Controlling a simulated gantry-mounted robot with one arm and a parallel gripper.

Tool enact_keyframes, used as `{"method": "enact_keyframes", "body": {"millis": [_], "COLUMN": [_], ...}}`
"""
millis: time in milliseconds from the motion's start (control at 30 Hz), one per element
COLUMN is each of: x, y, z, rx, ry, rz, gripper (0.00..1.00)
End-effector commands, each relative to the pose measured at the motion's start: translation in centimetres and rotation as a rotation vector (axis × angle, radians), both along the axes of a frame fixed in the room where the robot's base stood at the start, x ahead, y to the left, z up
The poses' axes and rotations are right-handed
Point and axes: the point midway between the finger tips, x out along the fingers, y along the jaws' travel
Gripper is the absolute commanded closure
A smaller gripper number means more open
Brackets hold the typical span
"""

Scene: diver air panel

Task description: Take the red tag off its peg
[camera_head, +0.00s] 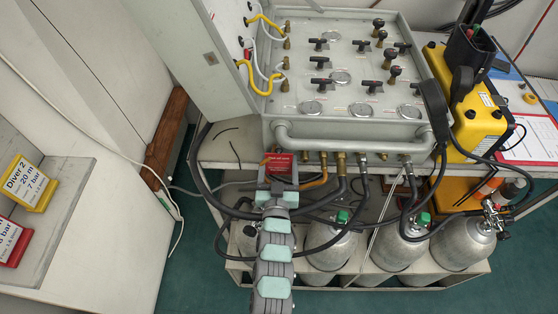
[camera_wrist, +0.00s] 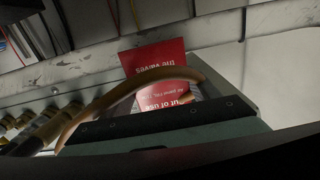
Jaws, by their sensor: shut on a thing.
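The red tag (camera_head: 281,162) with white print is at the front edge of the grey panel, below the bent handrail. My gripper (camera_head: 277,181) is shut on its lower part from the front. In the wrist view the red tag (camera_wrist: 152,58) rises above the dark jaw edge (camera_wrist: 165,118), and its print reads upside down. A tan hose loops across the tag in that view. The peg is hidden, so I cannot tell whether the tag is still on it.
Brass fittings (camera_head: 341,160) and black hoses crowd the space right of my gripper. Grey cylinders (camera_head: 400,250) with green valves stand below. A yellow case (camera_head: 470,100) is at the right.

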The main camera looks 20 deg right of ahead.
Motion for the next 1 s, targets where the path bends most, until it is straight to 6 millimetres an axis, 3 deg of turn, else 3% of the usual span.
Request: {"method": "enact_keyframes", "body": {"millis": [367, 1000], "x": [-4.0, -13.2], "y": [1.9, 6.2], "z": [0.0, 0.0], "rx": [0.001, -0.001], "ry": [0.002, 0.004], "rz": [0.0, 0.001], "gripper": [0.68, 0.68]}}
